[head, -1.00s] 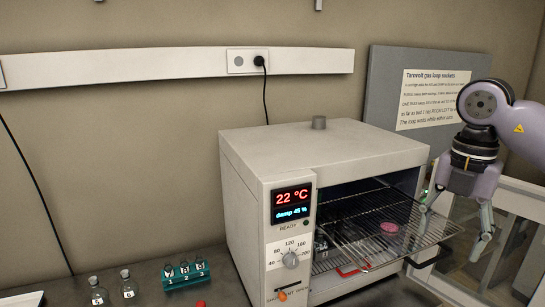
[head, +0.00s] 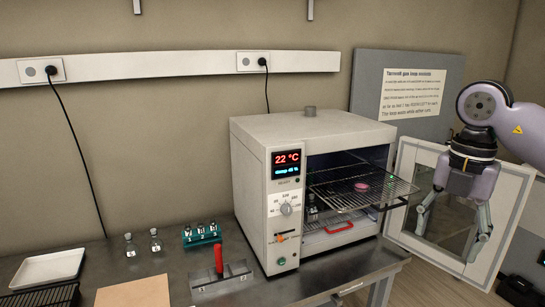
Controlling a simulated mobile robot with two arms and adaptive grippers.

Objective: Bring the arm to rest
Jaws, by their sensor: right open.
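My right gripper (head: 446,243) hangs at the right of the head view, its fingers spread wide with nothing between them. It is in front of the glass-windowed door (head: 440,240), which stands open to the right of the oven (head: 255,200). The gripper is to the right of the oven's wire rack (head: 390,190) and apart from it in the picture. My left gripper is not in view.
The rack sticks out of the oven with a pink dish (head: 361,186) on it. A red handle (head: 340,228) shows below. On the bench are bottles (head: 156,242), a teal rack (head: 200,236), a red-handled tool (head: 219,260) and a white tray (head: 48,268).

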